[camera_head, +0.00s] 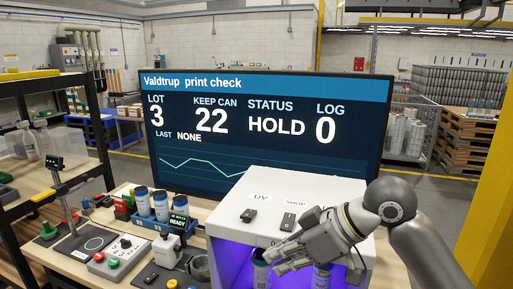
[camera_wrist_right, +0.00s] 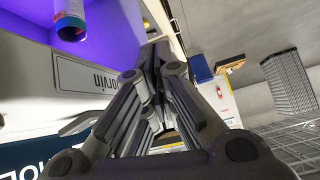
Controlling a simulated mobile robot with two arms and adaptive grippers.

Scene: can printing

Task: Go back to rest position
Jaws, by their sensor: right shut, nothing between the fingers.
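My right gripper (camera_head: 276,262) is shut and empty in the head view. Its arm reaches in from the right, and the fingers are in front of the white box (camera_head: 340,190) with the purple-lit opening. Cans stand inside the opening: one (camera_head: 261,272) beside my fingertips and another (camera_head: 322,277) below my gripper, both partly hidden. The right wrist view shows my right gripper (camera_wrist_right: 155,60) in front of the box's label plate (camera_wrist_right: 90,79), with a can (camera_wrist_right: 70,22) in the purple light. My left gripper is not in view.
A large screen (camera_head: 262,130) behind the box reads HOLD, keep can 22, log 0. Left on the bench are several blue-white cans (camera_head: 161,206) in a holder, a READY device (camera_head: 178,226) and a button box (camera_head: 118,256). A yellow post (camera_head: 492,220) stands at the right.

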